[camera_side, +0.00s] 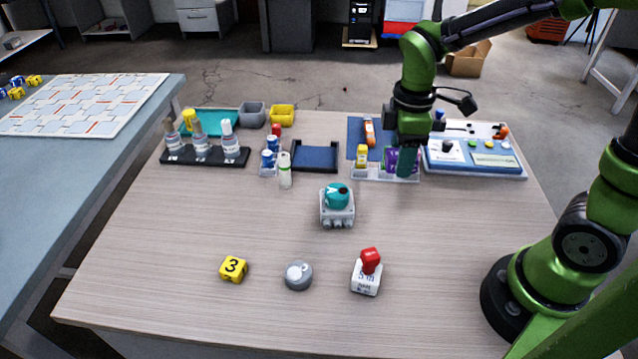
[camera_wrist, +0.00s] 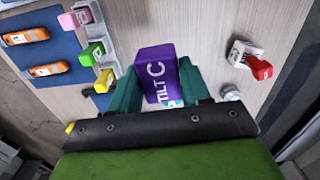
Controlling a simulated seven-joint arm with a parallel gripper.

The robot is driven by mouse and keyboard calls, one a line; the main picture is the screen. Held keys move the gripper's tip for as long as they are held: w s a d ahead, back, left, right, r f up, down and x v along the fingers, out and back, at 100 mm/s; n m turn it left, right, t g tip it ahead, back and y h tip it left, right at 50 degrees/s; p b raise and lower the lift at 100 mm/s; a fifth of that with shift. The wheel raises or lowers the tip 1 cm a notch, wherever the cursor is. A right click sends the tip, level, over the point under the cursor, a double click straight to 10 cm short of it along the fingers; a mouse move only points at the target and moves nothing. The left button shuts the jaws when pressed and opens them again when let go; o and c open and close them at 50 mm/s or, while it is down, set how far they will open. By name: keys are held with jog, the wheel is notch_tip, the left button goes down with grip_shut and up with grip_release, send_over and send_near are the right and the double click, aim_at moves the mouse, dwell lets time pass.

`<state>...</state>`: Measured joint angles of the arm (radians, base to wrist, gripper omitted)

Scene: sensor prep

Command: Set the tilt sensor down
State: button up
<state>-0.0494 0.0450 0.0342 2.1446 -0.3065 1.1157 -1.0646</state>
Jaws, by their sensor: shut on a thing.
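The tilt sensor is a purple block with white "TILT C" lettering; it sits between my gripper's teal fingers in the wrist view (camera_wrist: 157,70). It also shows as a purple patch in the side view (camera_side: 388,158), partly covered by a finger. My gripper (camera_side: 407,160) points down at the near side of a pale compartment rack (camera_side: 372,179) and is shut on the sensor. The fingers show on both sides of it in the wrist view (camera_wrist: 157,88). Whether the sensor's underside touches anything is hidden.
Around the rack are a yellow block (camera_side: 361,156), a blue mat (camera_wrist: 50,68) with orange items, and pink (camera_wrist: 76,18) and green (camera_wrist: 94,53) blocks. A teal-topped device (camera_side: 337,207) and a red-handled white block (camera_side: 367,273) stand nearer.

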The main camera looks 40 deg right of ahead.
jog(key=s+d, duration=0.3)
jog(key=d, duration=0.4)
send_over(418, 206)
jog(key=shift+m, duration=0.4)
notch_tip(418, 206, down, 9)
jog(key=shift+s+f, duration=0.1)
jog(key=shift+f, duration=2)
jog(key=shift+f, duration=0.15)
jog(key=o, duration=1.1)
